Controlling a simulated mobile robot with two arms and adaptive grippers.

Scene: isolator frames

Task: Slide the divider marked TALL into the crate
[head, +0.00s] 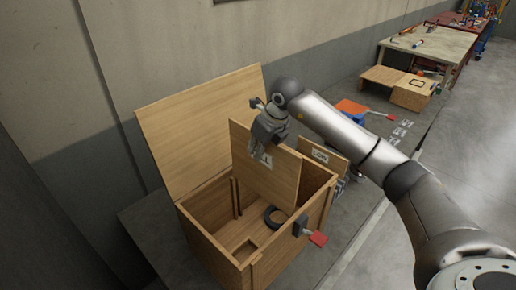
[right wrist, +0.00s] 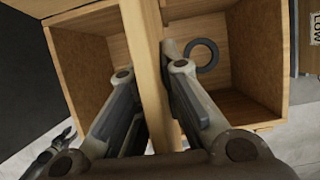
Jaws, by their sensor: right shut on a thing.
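My right gripper (head: 262,152) is shut on the top edge of a wooden divider (head: 278,178). The divider is upright over the open wooden crate (head: 212,246). Its label (head: 266,160) is partly behind the fingers and I cannot read it. In the right wrist view the divider (right wrist: 143,35) runs between both fingers (right wrist: 148,95), with crate space on both sides. Its lower edge hangs above the crate floor; I cannot tell whether it is in the slots. A slot strip (head: 236,197) shows on the back wall.
The lid (head: 200,120) stands open behind the crate. A black ring (head: 275,217) lies inside. A red-handled clamp (head: 317,238) sticks out from the right side. Another labelled board (head: 322,158) stands beyond the crate; its label (right wrist: 316,28) reads LOW in the wrist view.

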